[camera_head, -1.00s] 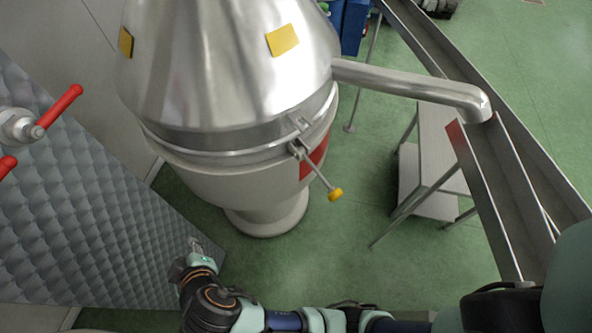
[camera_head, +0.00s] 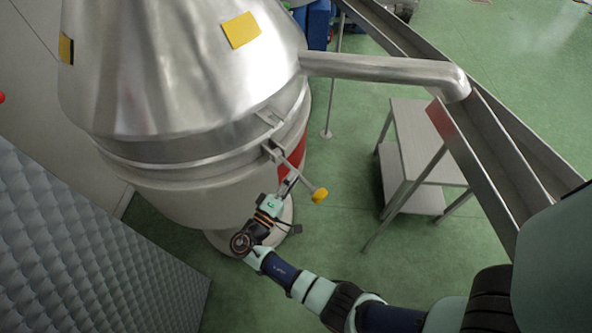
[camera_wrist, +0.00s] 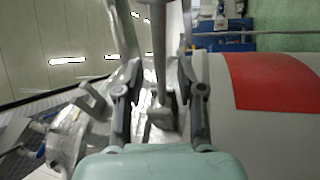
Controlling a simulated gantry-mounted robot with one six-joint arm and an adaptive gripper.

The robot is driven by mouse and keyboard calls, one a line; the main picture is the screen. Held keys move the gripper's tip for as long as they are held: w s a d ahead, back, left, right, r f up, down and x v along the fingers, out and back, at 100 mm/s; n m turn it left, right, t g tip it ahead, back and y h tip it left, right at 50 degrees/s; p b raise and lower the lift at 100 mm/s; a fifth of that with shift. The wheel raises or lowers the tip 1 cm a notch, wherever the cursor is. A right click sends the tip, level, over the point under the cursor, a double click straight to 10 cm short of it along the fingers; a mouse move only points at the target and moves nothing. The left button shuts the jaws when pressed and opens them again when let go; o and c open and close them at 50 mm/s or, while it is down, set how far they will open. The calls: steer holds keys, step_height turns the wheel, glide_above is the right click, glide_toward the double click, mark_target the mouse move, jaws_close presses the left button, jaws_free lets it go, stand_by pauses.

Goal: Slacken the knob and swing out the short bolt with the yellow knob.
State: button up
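The short bolt (camera_head: 297,175) with its yellow knob (camera_head: 319,195) sticks out, slanting down to the right, from a bracket on the side of the steel vessel (camera_head: 190,75). My gripper (camera_head: 290,182) is just below and left of the bolt, close to its shaft. In the wrist view my gripper (camera_wrist: 159,95) is open, its two fingers apart. A grey metal rod (camera_wrist: 158,50), which looks like the bolt's shaft, shows between them. I cannot tell whether the fingers touch it. The yellow knob does not show in the wrist view.
A red patch (camera_wrist: 270,82) on the vessel lies right of my fingers. A steel spout (camera_head: 390,66) leads to a long trough (camera_head: 490,125). A low metal table (camera_head: 405,150) stands at the right. A quilted metal panel (camera_head: 75,250) is at lower left.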

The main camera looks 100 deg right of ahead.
steer(key=shift+x, duration=1.2)
jaws_close()
